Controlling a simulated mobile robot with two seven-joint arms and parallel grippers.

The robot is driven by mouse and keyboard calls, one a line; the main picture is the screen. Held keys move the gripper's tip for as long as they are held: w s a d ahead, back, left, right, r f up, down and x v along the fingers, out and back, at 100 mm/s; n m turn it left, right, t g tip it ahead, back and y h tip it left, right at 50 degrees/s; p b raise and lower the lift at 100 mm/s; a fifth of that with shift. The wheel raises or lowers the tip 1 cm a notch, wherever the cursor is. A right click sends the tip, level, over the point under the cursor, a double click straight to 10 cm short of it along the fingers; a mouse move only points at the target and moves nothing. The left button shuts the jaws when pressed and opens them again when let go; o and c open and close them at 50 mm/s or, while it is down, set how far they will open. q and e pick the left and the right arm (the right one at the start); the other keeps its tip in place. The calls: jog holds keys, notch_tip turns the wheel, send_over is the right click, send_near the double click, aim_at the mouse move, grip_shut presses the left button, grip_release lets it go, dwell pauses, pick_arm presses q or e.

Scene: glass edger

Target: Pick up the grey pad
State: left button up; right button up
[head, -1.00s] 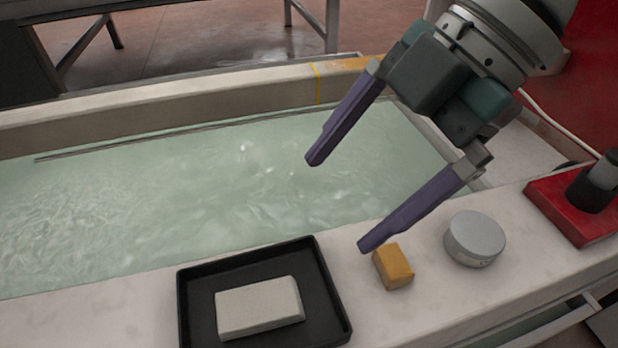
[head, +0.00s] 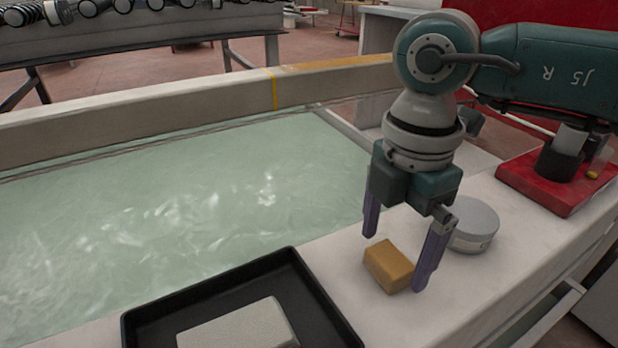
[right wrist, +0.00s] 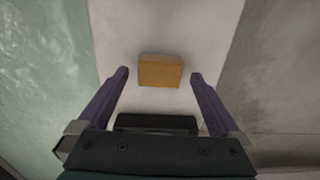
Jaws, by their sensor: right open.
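The grey pad (head: 238,328) is a pale rectangular block lying in a black tray (head: 306,290) at the bottom of the head view, cut off by the lower edge. My right gripper (head: 395,260) points down, open, to the right of the tray and apart from the pad. Its purple fingers stand on either side of a yellow-orange block (head: 388,266) on the ledge. In the right wrist view this block (right wrist: 160,71) lies between and slightly beyond the fingertips (right wrist: 160,75), with gaps at both sides. The pad is not identifiable there. My left gripper is not in view.
A round grey tin (head: 474,226) stands just behind the right gripper. A red base with a black cylinder (head: 545,190) is farther right on the pale ledge (head: 440,307). A water-filled trough (head: 190,205) lies left of the ledge.

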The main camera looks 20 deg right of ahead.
jog(key=shift+f, duration=0.65)
